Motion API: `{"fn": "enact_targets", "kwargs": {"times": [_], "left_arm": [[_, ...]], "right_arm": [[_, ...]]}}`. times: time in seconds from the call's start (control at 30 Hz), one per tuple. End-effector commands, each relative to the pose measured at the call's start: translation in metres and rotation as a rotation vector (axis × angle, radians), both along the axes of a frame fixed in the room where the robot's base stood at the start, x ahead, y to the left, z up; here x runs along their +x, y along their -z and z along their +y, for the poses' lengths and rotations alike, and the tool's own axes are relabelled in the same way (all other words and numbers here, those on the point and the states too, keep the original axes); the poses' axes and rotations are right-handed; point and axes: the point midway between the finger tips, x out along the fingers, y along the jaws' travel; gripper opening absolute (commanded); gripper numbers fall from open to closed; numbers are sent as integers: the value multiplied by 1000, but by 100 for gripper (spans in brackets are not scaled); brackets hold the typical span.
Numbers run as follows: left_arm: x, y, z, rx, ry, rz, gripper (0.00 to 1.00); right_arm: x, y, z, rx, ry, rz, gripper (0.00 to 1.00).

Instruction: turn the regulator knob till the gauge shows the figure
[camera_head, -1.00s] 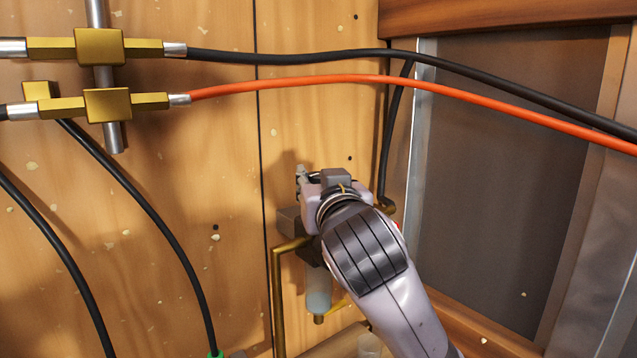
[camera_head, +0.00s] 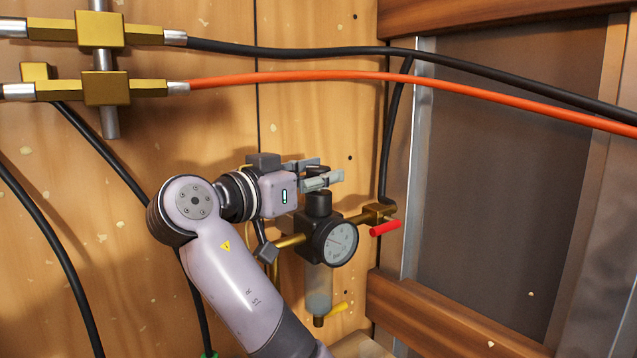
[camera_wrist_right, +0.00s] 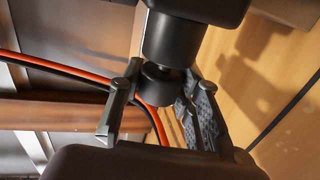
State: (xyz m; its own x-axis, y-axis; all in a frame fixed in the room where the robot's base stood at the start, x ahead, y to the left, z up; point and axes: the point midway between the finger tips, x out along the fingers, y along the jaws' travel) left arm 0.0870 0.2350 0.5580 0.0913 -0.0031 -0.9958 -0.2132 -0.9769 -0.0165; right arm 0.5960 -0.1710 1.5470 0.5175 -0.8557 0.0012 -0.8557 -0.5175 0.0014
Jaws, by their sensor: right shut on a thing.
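The regulator (camera_head: 318,225) is a black body mounted on the wood wall, with a clear bowl (camera_head: 318,288) beneath it. Its black knob (camera_head: 320,199) stands on top. The round white gauge (camera_head: 341,243) on its front faces me; a thin needle shows towards the dial's left, but the figures are too small to read. My right gripper (camera_head: 322,177) comes from the left and is shut on the knob's upper part. In the right wrist view the dark knob (camera_wrist_right: 158,85) sits between the two fingers. My left gripper is not in view.
Brass pipe (camera_head: 290,241) runs in from the left. Black and orange (camera_head: 330,76) hoses cross above. A wooden rail (camera_head: 430,315) is at lower right.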

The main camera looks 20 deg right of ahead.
Motion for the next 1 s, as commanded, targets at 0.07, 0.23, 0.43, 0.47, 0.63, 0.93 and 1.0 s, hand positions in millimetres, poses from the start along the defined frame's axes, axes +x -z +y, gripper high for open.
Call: {"fn": "enact_targets", "kwargs": {"times": [0.07, 0.23, 0.43, 0.47, 0.63, 0.93, 1.0], "left_arm": [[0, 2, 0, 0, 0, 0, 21], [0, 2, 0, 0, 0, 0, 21], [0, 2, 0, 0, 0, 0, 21], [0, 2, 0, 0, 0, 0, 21], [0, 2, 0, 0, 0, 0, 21], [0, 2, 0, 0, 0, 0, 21], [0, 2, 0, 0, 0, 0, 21]], "right_arm": [[1, 1, 1, 0, 52, 4, 4], [1, 1, 0, 0, 145, 3, 4], [0, 1, 0, 3, 209, 3, 4], [0, 1, 0, 3, 215, 3, 4], [0, 1, 0, 2, 232, 1, 4], [0, 0, -1, 3, 234, 0, 4], [0, 0, -1, 3, 234, 0, 32]]}}
